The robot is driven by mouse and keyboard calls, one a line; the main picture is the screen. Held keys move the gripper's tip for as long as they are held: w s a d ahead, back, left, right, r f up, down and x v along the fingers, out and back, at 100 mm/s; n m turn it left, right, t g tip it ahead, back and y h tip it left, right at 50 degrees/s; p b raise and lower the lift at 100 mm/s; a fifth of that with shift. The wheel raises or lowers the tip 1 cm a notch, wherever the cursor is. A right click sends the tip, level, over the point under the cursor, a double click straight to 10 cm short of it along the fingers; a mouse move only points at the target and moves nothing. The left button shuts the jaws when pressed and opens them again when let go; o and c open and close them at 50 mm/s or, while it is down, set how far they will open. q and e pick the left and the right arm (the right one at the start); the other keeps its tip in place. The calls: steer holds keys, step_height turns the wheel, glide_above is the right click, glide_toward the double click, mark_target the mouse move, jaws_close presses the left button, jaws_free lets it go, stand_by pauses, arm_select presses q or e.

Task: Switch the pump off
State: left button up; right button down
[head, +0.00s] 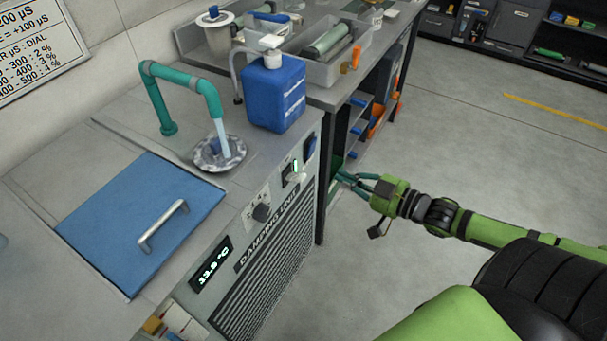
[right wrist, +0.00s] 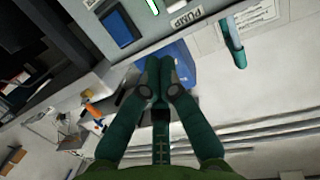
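The pump switch (head: 297,178) is a pale lever on the upper front of the damping unit (head: 270,235), with a lit green indicator (head: 295,165) just above it. The PUMP label (right wrist: 186,18) and the green light (right wrist: 153,5) show at the top of the right wrist view. Water runs from the teal tap (head: 205,92) into the round drain (head: 220,152). My right gripper (head: 340,176) is right of the switch, apart from it in the head view. Its teal fingers (right wrist: 159,70) meet at the tips, with nothing seen between them. My left gripper is out of view.
A blue jug (head: 274,92) stands on top, by a bench with a tray (head: 325,65). The blue lid (head: 140,222) is closed. The floor at right is clear.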

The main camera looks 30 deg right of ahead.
steer(key=shift+n+y, duration=0.4)
steer(key=shift+y, duration=0.5)
steer(key=a+r, duration=0.3)
steer(key=shift+s+r, duration=0.15)
steer(key=shift+r, duration=0.1)
steer(key=shift+a, duration=0.1)
steer(key=b, duration=0.1)
glide_above(297, 177)
steer(key=shift+f, duration=0.35)
steer(key=f, duration=0.1)
steer(key=s+f, duration=0.1)
steer(key=f, duration=0.1)
steer(key=shift+s+d+f, duration=0.1)
steer(key=shift+s+d, duration=0.1)
steer(key=shift+d, duration=0.15)
steer(key=shift+s+d+f, duration=0.1)
steer(key=shift+f, duration=0.2)
steer(key=shift+f, duration=0.1)
